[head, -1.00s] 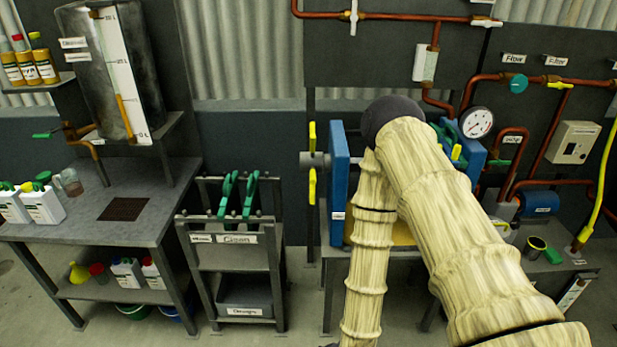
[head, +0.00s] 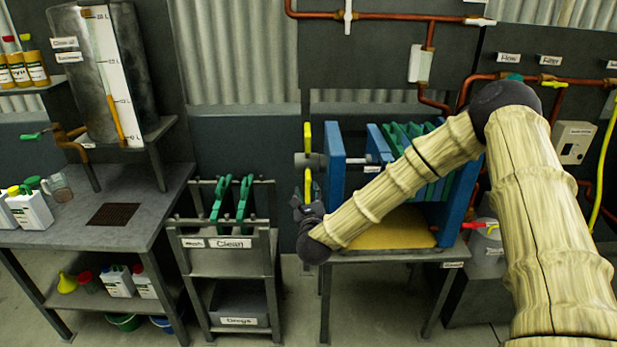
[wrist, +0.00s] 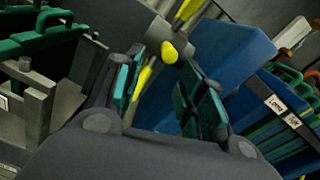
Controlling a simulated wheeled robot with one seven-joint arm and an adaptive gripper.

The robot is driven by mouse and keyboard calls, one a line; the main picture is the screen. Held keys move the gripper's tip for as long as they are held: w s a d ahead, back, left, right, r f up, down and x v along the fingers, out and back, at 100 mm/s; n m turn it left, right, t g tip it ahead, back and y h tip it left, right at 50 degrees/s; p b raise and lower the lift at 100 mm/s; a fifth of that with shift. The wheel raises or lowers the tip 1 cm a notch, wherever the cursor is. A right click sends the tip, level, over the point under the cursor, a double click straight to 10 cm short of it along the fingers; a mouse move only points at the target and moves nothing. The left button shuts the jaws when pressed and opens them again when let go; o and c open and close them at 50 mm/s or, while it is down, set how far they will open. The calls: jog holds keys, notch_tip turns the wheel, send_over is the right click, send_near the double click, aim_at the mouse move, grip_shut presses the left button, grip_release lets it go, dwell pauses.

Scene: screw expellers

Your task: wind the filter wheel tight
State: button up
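The filter wheel shows at the left end of the blue filter press (head: 337,185). It has yellow spokes (head: 308,136) on a grey shaft. In the wrist view a yellow spoke (wrist: 142,82) lies between the finger pads, and a yellow knob (wrist: 170,52) shows just beyond them. My gripper (head: 303,202) is at the wheel's lower spoke, left of the press. In the wrist view my gripper (wrist: 160,72) is open, with its teal-padded fingers apart on either side of the spoke. I cannot tell whether a pad touches it.
A grey rack (head: 230,259) with green plates hanging on it stands close left of my gripper. The press holds green plates (head: 405,135) between blue ends, above a yellow tray (head: 385,235). A grey bench (head: 165,195) stands further left. Open floor lies in front of the rack.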

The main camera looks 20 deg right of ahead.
aim_at(308, 171)
jog(key=shift+w+d+r+m, duration=0.35)
jog(key=shift+w+r+m, duration=0.15)
jog(key=shift+r, duration=0.1)
jog(key=p+x, duration=0.2)
jog(key=x, duration=0.8)
jog(key=shift+w+d+p, duration=0.1)
jog(key=shift+p, duration=0.3)
jog(key=shift+d, duration=0.1)
grip_shut()
